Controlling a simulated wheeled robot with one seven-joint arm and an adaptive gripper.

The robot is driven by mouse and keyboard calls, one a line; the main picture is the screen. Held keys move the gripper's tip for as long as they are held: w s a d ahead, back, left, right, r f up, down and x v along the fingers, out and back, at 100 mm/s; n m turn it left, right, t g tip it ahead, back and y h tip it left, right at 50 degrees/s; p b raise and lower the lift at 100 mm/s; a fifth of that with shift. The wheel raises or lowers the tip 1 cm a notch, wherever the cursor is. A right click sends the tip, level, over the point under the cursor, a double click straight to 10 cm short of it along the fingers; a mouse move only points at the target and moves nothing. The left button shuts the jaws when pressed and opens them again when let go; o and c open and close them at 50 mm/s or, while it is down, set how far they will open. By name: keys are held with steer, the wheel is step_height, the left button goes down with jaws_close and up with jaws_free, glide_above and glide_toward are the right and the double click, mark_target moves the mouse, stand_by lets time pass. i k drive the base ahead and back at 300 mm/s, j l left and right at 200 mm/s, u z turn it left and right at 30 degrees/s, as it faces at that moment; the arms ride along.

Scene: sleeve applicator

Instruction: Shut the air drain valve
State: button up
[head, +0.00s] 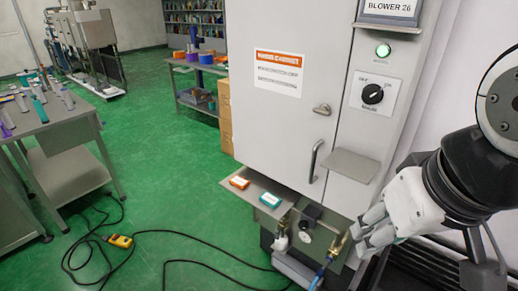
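The air fittings sit low on the cabinet front, under a small shelf. A brass valve fitting (337,246) is at their right end, with a blue hose (319,276) below it. A round gauge (305,226) is in the middle and a pale fitting (281,240) is at the left. No label tells which is the air drain valve, and the handle position is too small to read. My gripper (362,234) is just right of the brass fitting, its fingers spread and pointing at it. Whether they touch it is unclear. I see nothing held.
The grey cabinet (285,120) has a door handle (315,162), a rotary switch (373,94) and a lit green lamp (383,50). Black cables and a yellow pendant (120,241) lie on the green floor.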

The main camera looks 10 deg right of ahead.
mark_target(277, 234)
steer(key=k+j, duration=0.1)
steer(key=i+u, duration=0.15)
steer(key=u, duration=0.3)
steer(key=i+j+u, duration=0.1)
steer(key=u, duration=0.35)
steer(key=i+u, duration=0.2)
steer(key=u, duration=0.25)
